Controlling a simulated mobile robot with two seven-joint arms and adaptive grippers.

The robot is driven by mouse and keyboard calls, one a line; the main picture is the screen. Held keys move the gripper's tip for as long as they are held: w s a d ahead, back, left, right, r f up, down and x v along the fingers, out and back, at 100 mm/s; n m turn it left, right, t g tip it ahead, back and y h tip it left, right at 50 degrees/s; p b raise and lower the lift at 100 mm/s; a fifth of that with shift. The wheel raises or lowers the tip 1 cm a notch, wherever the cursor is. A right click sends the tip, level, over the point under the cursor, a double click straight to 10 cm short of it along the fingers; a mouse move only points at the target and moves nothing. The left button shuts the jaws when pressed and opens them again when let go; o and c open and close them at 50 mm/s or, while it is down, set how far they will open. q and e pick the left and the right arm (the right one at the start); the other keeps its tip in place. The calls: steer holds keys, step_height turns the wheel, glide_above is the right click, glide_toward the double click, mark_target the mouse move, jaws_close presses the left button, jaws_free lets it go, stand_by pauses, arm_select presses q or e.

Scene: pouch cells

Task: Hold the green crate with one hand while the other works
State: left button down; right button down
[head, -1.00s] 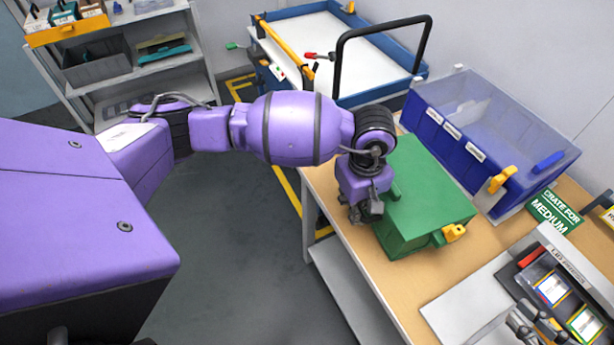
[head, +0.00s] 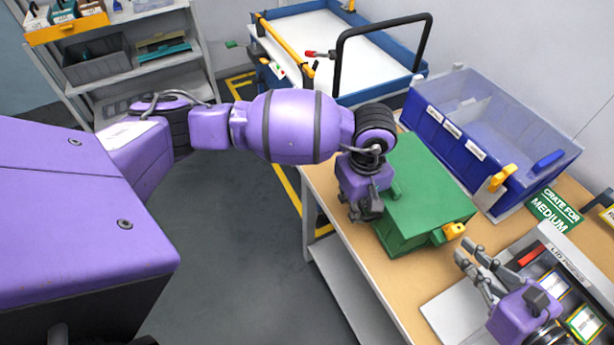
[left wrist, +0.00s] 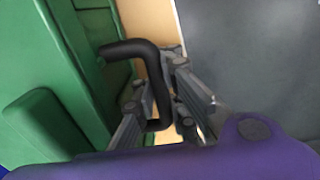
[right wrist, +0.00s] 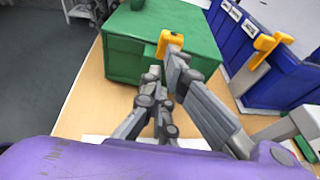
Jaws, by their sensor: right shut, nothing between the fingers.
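The green crate (head: 428,195) stands closed on the bench, with a yellow latch (head: 453,231) on its right end. My left gripper (head: 367,210) is at the crate's left side. In the left wrist view its fingers (left wrist: 160,105) close around a black bar handle (left wrist: 130,48) on the crate's green wall (left wrist: 85,50). My right gripper (head: 477,267) is shut and empty, right of the crate and apart from it. In the right wrist view its fingers (right wrist: 160,95) overlap the yellow latch (right wrist: 170,40) in the picture only.
A blue bin (head: 480,130) with a yellow clip stands behind the crate. A green sign (head: 553,208) and a grey station with lit panels (head: 586,322) are at the right. A blue-rimmed cart (head: 300,35) is at the back.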

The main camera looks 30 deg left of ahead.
arm_select(q)
steer(key=shift+w+r, duration=0.1)
arm_select(e)
steer(key=shift+w+a, duration=0.2)
steer(key=shift+a, duration=0.05)
arm_select(q)
steer(key=shift+d, duration=0.1)
arm_select(e)
steer(key=shift+w+a, duration=0.75)
steer(key=shift+a, duration=0.1)
steer(key=shift+s+d, duration=0.1)
steer(key=f+v, duration=0.1)
steer(key=v, duration=1.2)
steer(key=shift+s+d, duration=0.3)
steer(key=shift+d, duration=0.05)
steer(key=shift+r, duration=0.1)
